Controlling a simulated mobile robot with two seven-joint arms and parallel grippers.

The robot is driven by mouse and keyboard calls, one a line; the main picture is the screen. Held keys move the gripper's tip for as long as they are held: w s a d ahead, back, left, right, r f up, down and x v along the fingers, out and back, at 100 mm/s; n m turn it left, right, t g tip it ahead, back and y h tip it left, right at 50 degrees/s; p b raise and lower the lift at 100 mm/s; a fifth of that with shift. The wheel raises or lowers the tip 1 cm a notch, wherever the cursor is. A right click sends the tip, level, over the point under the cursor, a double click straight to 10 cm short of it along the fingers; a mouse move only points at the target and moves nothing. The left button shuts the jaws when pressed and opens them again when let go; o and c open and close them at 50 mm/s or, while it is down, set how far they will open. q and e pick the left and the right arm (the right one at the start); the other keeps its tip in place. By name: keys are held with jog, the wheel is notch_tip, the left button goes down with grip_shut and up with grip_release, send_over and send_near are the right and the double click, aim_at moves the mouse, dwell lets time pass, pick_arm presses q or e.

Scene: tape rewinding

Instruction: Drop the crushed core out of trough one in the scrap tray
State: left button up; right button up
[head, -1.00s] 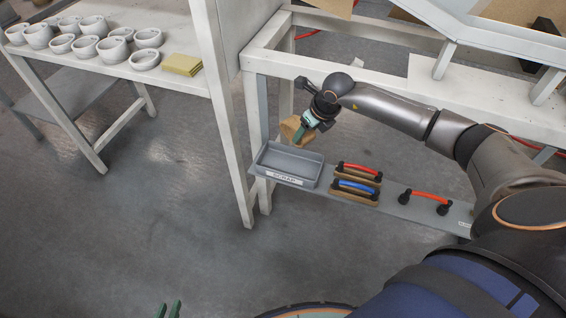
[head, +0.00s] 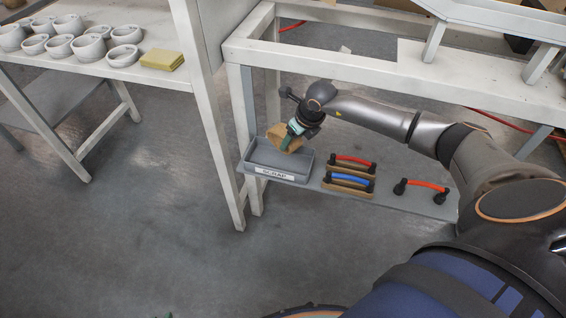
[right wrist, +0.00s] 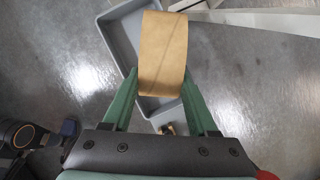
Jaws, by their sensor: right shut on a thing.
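The crushed core (head: 279,137) is a tan cardboard piece, and it also shows in the right wrist view (right wrist: 163,55). My right gripper (head: 291,136) is shut on it, with its green fingers on either side of the core in the right wrist view (right wrist: 160,85). The scrap tray (head: 272,173) is a grey open box labelled SCRAP on a low shelf. The held core is above the tray's far right part, and the tray shows behind it in the right wrist view (right wrist: 118,42). My left gripper shows at most as a dark green speck at the head view's bottom edge.
On the shelf (head: 410,210), right of the tray, lie a red-handled tool (head: 353,162), a blue-handled tool (head: 350,180) and a red handle with black ends (head: 422,187). A white frame post (head: 243,118) stands close left of the arm. A table with several white rings (head: 89,47) is at upper left.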

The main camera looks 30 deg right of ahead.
jog(key=o, duration=1.4)
jog(key=shift+o, duration=0.2)
jog(key=shift+r, duration=0.1)
jog(key=p+v, duration=0.1)
jog(key=v, duration=1.1)
jog(key=shift+r+p, duration=0.25)
jog(key=shift+p, duration=0.15)
jog(key=shift+s+d, duration=0.1)
